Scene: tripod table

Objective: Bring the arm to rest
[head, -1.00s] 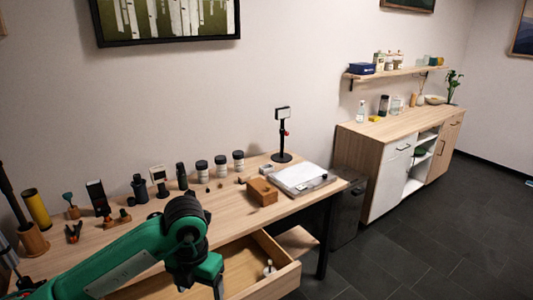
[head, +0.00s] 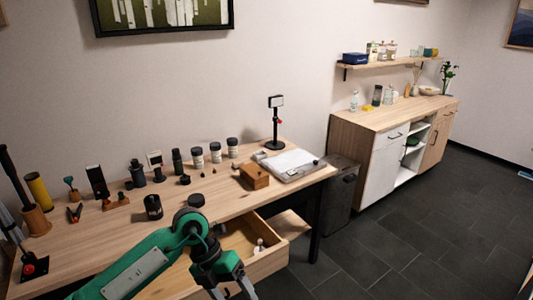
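My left arm, green with dark joints, comes in from the bottom left, across the front of the wooden table (head: 105,232). My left gripper (head: 232,290) hangs down in front of the open drawer (head: 272,262) at the bottom edge of the head view. Its two fingers are spread apart with nothing seen between them, and their tips are near the frame edge. My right gripper is not in view.
A black cylinder (head: 153,207) stands on the table just behind my arm. Several jars and small items line the back. A wooden box (head: 254,176), a grey tray (head: 290,165) and a stand (head: 275,130) are to the right. A small white piece (head: 259,246) lies in the drawer.

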